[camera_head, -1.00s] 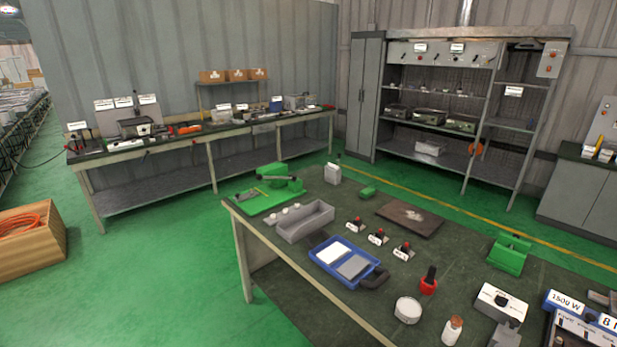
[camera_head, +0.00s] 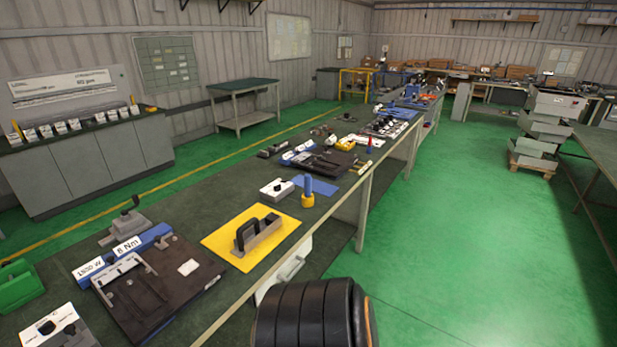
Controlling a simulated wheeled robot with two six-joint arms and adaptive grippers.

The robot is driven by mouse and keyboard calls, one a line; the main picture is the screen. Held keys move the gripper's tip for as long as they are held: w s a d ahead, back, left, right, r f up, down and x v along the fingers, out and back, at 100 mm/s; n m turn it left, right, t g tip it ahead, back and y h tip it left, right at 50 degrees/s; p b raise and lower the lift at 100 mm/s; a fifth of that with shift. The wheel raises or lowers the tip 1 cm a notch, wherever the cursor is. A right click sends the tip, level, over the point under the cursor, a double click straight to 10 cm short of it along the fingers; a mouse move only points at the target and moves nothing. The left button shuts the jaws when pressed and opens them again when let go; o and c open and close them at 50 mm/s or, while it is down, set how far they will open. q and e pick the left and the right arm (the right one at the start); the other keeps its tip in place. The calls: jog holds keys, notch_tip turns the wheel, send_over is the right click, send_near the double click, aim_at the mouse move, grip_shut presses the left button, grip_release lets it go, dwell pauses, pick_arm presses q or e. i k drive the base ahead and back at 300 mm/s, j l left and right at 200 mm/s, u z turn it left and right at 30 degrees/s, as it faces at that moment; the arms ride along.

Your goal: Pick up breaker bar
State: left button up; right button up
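I cannot make out a breaker bar for certain among the tools on the long workbench (camera_head: 205,215). A yellow mat (camera_head: 222,238) on the bench carries a dark grey block with a black handle (camera_head: 258,235). Nearer to the left, a dark plate fixture (camera_head: 150,310) lies beside blue labels reading "1500 W" and "8 Nm" (camera_head: 128,247). Neither of my grippers shows in the head view.
A large black ribbed cylinder (camera_head: 305,315) fills the bottom middle, in front of the bench edge. A grey cabinet (camera_head: 90,165) and a small green-topped table (camera_head: 243,88) stand along the wall. Green floor (camera_head: 450,220) is open to the right.

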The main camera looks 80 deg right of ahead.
aim_at(246, 241)
jog(key=z, duration=2.2)
jog(key=u, duration=0.75)
jog(key=l+u, duration=0.75)
jog(key=l, duration=0.15)
jog(key=l+u, duration=0.4)
jog(key=k+l+u, duration=0.2)
jog(key=l+u, duration=0.15)
jog(key=l, duration=0.1)
